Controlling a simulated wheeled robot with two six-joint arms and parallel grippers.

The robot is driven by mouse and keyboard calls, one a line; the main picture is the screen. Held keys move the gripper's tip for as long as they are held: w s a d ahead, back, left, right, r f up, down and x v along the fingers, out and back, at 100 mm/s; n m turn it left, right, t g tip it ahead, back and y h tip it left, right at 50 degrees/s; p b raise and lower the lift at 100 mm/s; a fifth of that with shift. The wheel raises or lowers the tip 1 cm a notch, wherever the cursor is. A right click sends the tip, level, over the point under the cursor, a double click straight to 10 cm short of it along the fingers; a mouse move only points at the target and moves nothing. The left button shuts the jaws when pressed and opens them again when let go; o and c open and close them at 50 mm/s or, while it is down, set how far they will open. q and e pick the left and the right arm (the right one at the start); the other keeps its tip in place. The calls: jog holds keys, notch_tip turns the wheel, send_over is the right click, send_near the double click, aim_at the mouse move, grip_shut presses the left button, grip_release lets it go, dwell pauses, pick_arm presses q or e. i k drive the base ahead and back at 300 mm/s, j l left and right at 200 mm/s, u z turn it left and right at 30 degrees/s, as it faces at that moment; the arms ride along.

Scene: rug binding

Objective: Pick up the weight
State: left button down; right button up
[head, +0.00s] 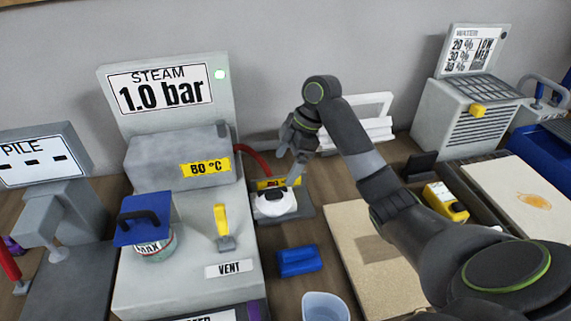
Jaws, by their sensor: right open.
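No object in view is labelled as a weight, and I cannot tell for sure which one it is. A small blue block (298,261) lies on the wooden bench in front of the middle. A blue plate with a black handle (143,219) sits tilted over a round container marked MAX (153,246). My right gripper (297,178) is open, pointing down above and behind a white rounded object with a dark top (274,204), which rests on a grey base. I cannot tell whether the fingertips touch anything. My left gripper is out of view.
The grey steam machine (170,140) stands at the left, with a yellow-handled lever (222,228) on its deck. A tan board (378,262) lies partly under my right arm. A clear cup (325,307) stands at the front edge. A yellow device (445,202) and a water unit (468,115) are at right.

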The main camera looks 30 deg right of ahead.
aim_at(296, 262)
jog(key=k, duration=2)
